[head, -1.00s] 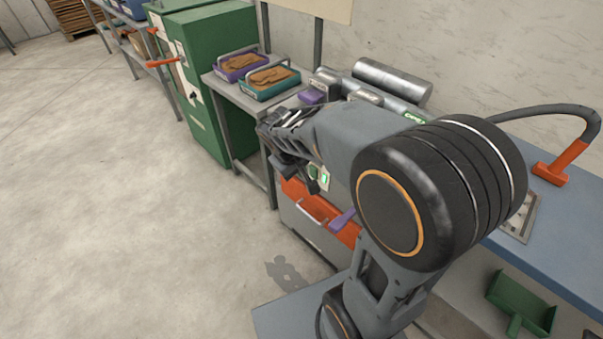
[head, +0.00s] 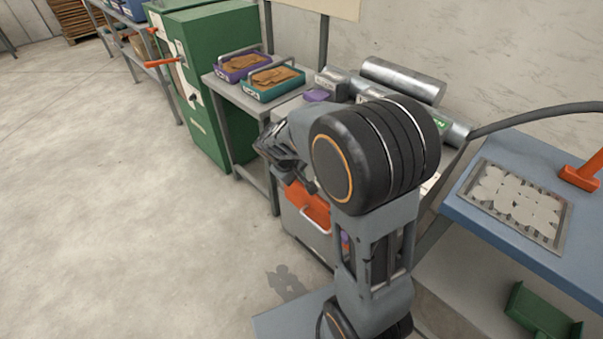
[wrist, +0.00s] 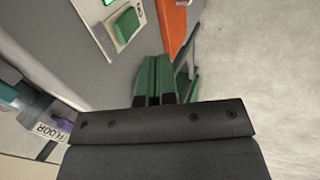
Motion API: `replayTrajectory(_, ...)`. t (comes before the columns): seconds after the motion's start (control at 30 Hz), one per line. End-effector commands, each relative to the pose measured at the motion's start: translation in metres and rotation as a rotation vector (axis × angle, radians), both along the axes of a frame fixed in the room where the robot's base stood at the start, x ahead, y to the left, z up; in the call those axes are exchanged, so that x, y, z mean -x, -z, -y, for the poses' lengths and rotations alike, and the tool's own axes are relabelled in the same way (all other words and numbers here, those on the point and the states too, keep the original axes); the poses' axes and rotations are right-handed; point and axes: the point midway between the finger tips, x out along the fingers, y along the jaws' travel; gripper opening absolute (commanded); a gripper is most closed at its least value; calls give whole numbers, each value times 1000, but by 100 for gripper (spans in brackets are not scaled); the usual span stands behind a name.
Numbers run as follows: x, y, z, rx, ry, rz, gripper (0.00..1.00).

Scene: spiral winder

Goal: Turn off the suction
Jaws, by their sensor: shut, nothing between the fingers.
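A green rocker switch (wrist: 126,26) sits on a pale plate on the grey machine front in the wrist view, with a lit green mark (wrist: 109,3) beside it. My gripper (wrist: 156,72) is shut and empty, its green-padded fingers together just below and right of the switch; I see no clear contact. In the head view my gripper (head: 300,178) is at the machine's front, above the orange bin. My arm hides the switch there. Which control runs the suction is not readable.
An orange bin (head: 312,207) is in the machine front. A green cabinet (head: 222,60) stands left. Open floor lies front left.

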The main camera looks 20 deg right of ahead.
Motion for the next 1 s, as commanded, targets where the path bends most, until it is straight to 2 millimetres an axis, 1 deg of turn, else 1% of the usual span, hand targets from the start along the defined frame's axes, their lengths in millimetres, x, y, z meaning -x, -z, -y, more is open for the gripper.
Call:
replayTrajectory(0.03, -1, 13, 5, 1, 3, -5, 0)
replayTrajectory(0.1, -3, 25, 10, 1, 3, -5, 0)
replayTrajectory(0.4, -12, 74, 30, 0, 2, -4, 0)
replayTrajectory(0.47, -16, 67, 40, -1, 5, 2, 0)
replayTrajectory(0.6, -22, 65, 54, 0, 3, 1, 0)
replayTrajectory(0.7, -24, 64, 60, -1, 2, 0, 0)
replayTrajectory(1.0, -27, 63, 65, -1, -1, -1, 0)
